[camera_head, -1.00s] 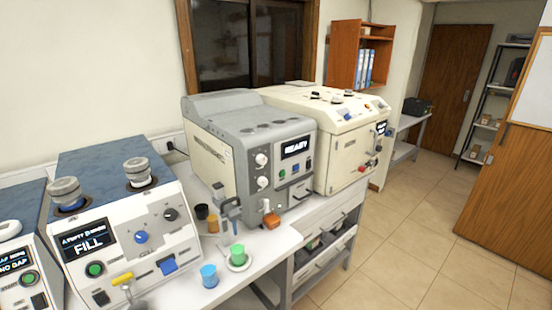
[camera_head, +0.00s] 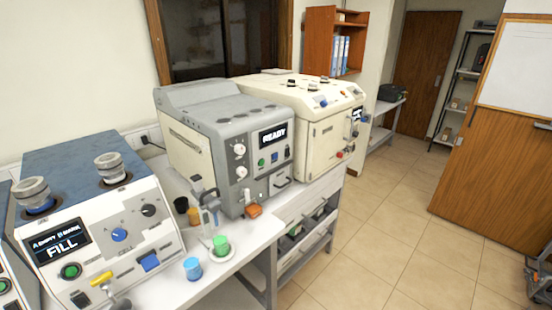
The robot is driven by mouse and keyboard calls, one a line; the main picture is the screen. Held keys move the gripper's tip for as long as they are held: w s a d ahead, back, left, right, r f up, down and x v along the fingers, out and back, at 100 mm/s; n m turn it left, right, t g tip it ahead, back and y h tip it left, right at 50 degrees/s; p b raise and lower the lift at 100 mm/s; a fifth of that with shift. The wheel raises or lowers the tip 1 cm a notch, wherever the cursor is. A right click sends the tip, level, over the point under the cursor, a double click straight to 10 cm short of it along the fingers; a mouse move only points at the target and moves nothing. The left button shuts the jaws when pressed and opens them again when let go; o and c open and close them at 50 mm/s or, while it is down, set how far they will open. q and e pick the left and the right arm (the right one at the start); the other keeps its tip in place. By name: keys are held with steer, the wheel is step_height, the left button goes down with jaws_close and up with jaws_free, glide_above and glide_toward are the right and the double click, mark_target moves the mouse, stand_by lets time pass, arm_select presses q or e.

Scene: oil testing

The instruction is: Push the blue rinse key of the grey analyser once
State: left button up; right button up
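The grey analyser (camera_head: 205,135) stands on the white bench near the middle of the view, its front turned to the right. Its lit display (camera_head: 273,135) reads READY. Below the display are a green button (camera_head: 262,162) and a small blue key (camera_head: 274,157), which I take to be the rinse key; any lettering on it is too small to read. Nothing covers the key. Neither of my grippers is clearly in view.
A cream machine (camera_head: 315,120) stands behind the analyser. Left is a white machine (camera_head: 130,225) showing FILL. Tiled floor (camera_head: 380,220) is open to the right.

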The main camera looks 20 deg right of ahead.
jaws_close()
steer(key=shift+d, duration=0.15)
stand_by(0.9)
